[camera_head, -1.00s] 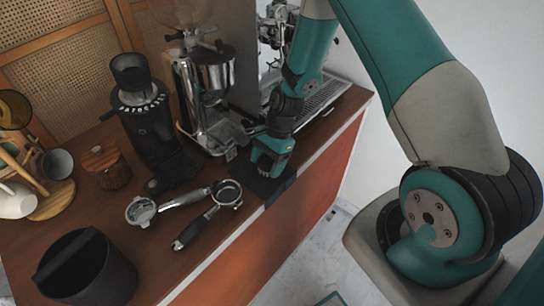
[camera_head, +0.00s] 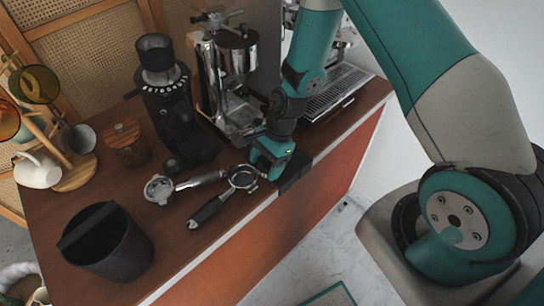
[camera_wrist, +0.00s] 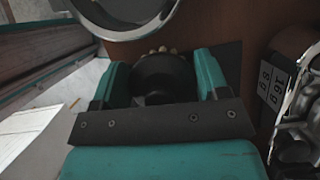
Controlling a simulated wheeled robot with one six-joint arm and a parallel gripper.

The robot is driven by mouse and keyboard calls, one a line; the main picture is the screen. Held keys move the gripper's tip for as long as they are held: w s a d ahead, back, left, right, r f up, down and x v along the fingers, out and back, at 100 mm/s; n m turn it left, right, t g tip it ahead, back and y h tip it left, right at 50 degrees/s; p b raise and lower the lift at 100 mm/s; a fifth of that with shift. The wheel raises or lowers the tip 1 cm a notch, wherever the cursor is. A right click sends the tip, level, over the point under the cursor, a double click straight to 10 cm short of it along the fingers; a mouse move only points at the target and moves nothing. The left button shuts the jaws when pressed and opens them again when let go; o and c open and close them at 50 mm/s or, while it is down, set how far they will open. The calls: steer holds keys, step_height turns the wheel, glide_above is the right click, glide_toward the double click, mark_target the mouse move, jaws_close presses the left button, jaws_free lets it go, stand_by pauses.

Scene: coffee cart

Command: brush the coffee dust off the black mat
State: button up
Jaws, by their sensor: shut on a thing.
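My gripper (camera_head: 270,172) is low over the counter at the front edge, close to the machine. In the wrist view its two teal fingers (camera_wrist: 168,75) are shut on a dark, round-bodied brush (camera_wrist: 163,78). Pale bristle tips show at the brush's far end. The black mat (camera_head: 296,174) lies under and beside my gripper and hangs over the counter's front edge. Part of it also shows in the wrist view (camera_wrist: 229,68). My gripper hides much of the mat. I cannot make out coffee dust on it, nor whether the bristles touch it.
A portafilter (camera_head: 243,178) lies close left of my gripper, with a second one (camera_head: 159,189) beyond it. The grinder (camera_head: 170,105), espresso machine (camera_head: 229,80), wooden-lidded jar (camera_head: 127,145) and black knock bin (camera_head: 107,243) stand on the counter (camera_head: 190,236).

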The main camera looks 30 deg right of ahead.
steer(key=shift+s+a, duration=0.15)
steer(key=shift+a, duration=0.25)
steer(key=shift+r, duration=0.1)
step_height(320, 180, up, 6)
steer(key=p, duration=0.5)
step_height(320, 180, up, 3)
steer(key=p, duration=0.2)
steer(key=shift+p, duration=0.4)
